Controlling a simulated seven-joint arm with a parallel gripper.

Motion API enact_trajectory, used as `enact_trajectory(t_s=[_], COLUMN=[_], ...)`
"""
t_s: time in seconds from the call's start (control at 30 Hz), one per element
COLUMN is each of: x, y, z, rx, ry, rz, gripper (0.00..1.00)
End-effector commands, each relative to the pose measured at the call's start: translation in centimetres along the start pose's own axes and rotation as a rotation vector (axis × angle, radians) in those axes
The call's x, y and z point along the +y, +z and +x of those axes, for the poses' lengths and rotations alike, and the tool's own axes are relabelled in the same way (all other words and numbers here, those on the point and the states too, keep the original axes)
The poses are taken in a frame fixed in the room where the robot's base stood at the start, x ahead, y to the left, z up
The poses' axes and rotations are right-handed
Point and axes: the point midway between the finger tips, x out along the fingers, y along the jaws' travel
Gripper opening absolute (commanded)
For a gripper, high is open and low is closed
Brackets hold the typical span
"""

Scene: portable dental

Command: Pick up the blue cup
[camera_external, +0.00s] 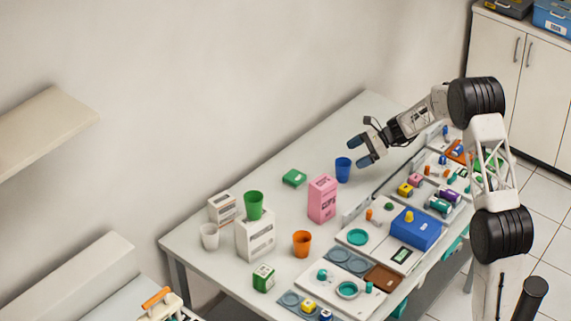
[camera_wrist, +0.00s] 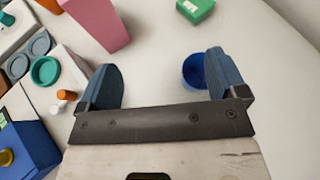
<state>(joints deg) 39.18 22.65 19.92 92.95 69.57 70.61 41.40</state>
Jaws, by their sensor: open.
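The blue cup (camera_external: 343,169) stands upright on the white table, just right of the pink box. In the wrist view the blue cup (camera_wrist: 194,72) shows beside the inner side of the right finger, which hides part of it. My gripper (camera_external: 362,150) is open and empty, with its fingers near and above the cup in the external view. In the wrist view my gripper (camera_wrist: 163,80) has its two fingers wide apart, with bare table between most of the gap. I cannot tell whether a finger touches the cup.
A pink box (camera_external: 322,199) stands close to the cup. A green box (camera_external: 294,178) lies nearby. An orange cup (camera_external: 302,243), a green cup (camera_external: 253,205) on a white carton and a white cup (camera_external: 209,236) are farther left. Trays of dental items line the front edge.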

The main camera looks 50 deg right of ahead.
Motion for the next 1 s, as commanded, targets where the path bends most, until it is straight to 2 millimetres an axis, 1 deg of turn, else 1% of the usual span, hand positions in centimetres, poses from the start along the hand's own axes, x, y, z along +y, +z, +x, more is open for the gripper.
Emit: enact_trajectory(t_s=[0.03, 0.1, 0.2, 0.3, 0.47, 0.77, 0.87, 1.0], x=[-0.9, -2.0, -3.2, -4.0, -4.5, -4.5, -4.5, -4.6], y=[-1.6, -3.2, -5.1, -6.4, -7.1, -7.1, -7.1, -7.0], z=[-0.4, -0.9, -1.5, -1.9, -2.1, -2.1, -1.7, -0.7], rx=[-0.015, -0.036, -0.060, -0.077, -0.089, -0.089, -0.089, -0.089], ry=[-0.018, -0.042, -0.070, -0.088, -0.100, -0.100, -0.099, -0.099], rz=[0.032, 0.069, 0.113, 0.141, 0.159, 0.159, 0.159, 0.159], gripper=[0.91, 0.91, 0.91, 0.91, 0.91, 0.91, 0.91, 0.91])
